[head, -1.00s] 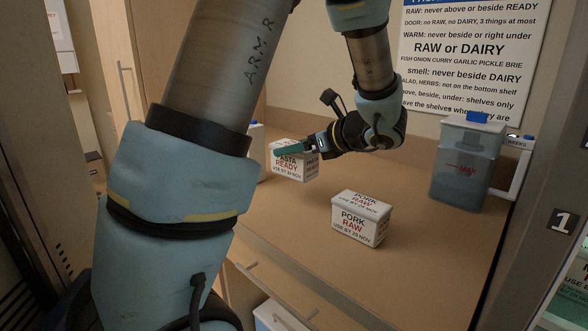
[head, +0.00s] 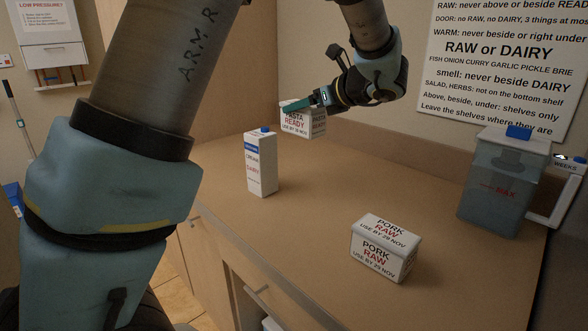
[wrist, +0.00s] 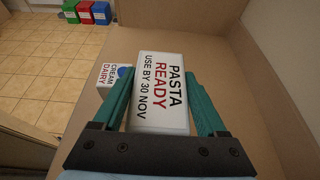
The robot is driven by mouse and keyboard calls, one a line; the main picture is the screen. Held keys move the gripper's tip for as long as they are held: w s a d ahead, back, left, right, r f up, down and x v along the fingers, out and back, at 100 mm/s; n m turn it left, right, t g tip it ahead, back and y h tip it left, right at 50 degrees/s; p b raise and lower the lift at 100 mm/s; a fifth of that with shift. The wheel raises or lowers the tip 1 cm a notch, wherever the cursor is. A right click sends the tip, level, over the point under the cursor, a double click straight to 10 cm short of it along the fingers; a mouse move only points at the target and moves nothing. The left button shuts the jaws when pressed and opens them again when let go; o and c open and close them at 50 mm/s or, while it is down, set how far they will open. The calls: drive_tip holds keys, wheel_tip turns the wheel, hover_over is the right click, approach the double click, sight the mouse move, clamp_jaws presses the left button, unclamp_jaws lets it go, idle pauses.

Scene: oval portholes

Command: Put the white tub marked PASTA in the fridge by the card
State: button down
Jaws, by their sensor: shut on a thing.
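The white tub marked PASTA READY, use by 30 Nov (head: 303,123) is at the back of the counter in the head view, and its lid fills the middle of the wrist view (wrist: 158,92). My gripper (head: 308,103) is shut on it, one teal finger along each side, also in the wrist view (wrist: 160,85). The tub appears raised above the counter. The card (head: 500,62), a printed rules sign, hangs on the wall at the upper right, partly cut off. The fridge is not visible now.
A cream carton marked DAIRY (head: 260,163) stands left of and below the tub. A PORK RAW tub (head: 384,250) sits on the front of the counter (head: 300,220). The counter's middle is clear.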

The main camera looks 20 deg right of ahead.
wheel_tip(320, 180, down, 16)
drive_tip(key=shift+r+p, duration=0.1)
drive_tip(key=shift+p, duration=1)
drive_tip(key=shift+f, duration=0.25)
unclamp_jaws()
drive_tip(key=shift+r, duration=0.15)
